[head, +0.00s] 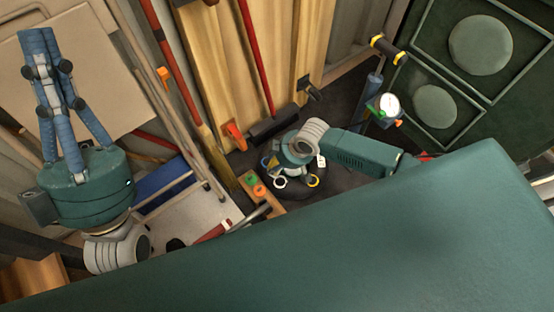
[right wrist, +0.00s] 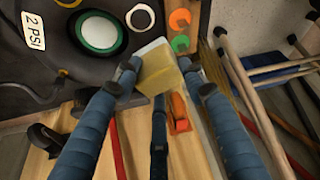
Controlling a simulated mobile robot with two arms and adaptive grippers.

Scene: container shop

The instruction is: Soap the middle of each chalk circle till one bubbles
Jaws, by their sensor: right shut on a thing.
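A black rounded body (head: 292,192) carries coloured rings and a tag. My right gripper (right wrist: 158,76) is shut on a pale yellow sponge-like block (right wrist: 158,60), which appears just beside the pale ring; contact is unclear. My left gripper (head: 40,45) is raised at the left, empty; its fingers lean together at the tips, but their opening is unclear.
Orange (head: 258,190) and green (head: 252,181) round pieces sit on a wooden strip beside the black body. Long red-handled tools (head: 258,65) lean on wooden boards behind. A dark green cabinet (head: 515,118) stands right. A large green surface covers the foreground.

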